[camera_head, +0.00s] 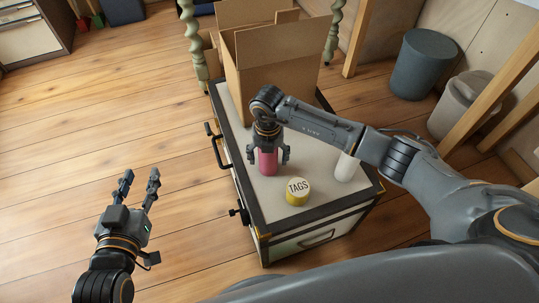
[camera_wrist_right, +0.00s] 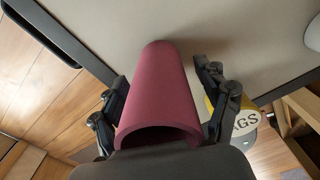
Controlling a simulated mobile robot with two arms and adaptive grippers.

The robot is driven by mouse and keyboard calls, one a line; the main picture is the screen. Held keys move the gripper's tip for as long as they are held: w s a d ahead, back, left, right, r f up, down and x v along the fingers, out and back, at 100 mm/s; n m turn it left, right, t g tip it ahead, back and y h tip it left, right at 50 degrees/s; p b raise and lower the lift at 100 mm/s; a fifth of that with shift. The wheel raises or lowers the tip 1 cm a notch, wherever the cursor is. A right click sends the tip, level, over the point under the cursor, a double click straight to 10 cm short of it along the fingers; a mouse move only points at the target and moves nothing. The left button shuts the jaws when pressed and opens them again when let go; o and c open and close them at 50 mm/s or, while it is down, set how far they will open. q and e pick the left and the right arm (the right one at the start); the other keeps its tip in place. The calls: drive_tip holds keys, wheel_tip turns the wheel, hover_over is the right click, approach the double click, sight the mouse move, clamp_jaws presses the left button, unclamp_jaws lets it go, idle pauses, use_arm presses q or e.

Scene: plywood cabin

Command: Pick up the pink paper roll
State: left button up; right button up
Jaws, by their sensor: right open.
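The pink paper roll (camera_head: 267,161) stands upright on the pale top of a trunk-like chest (camera_head: 228,101). In the right wrist view the roll (camera_wrist_right: 160,90) is a hollow, dark pink tube between the fingers. My right gripper (camera_head: 268,157) comes down over the roll from above, with one finger on each side. In the right wrist view the right gripper (camera_wrist_right: 165,105) is open, and a gap shows between the roll and the right-hand finger. My left gripper (camera_head: 139,184) is open and empty over the floor left of the chest.
A yellow tin labelled TAGS (camera_head: 297,192) stands close to the roll, also in the right wrist view (camera_wrist_right: 243,119). A white cylinder (camera_head: 346,167) stands further right, partly behind my right arm. An open cardboard box (camera_head: 275,62) stands at the back. The chest has a side handle (camera_head: 214,146).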

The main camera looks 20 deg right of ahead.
drive_tip(key=c, duration=1.3)
drive_tip(key=shift+r, duration=0.1)
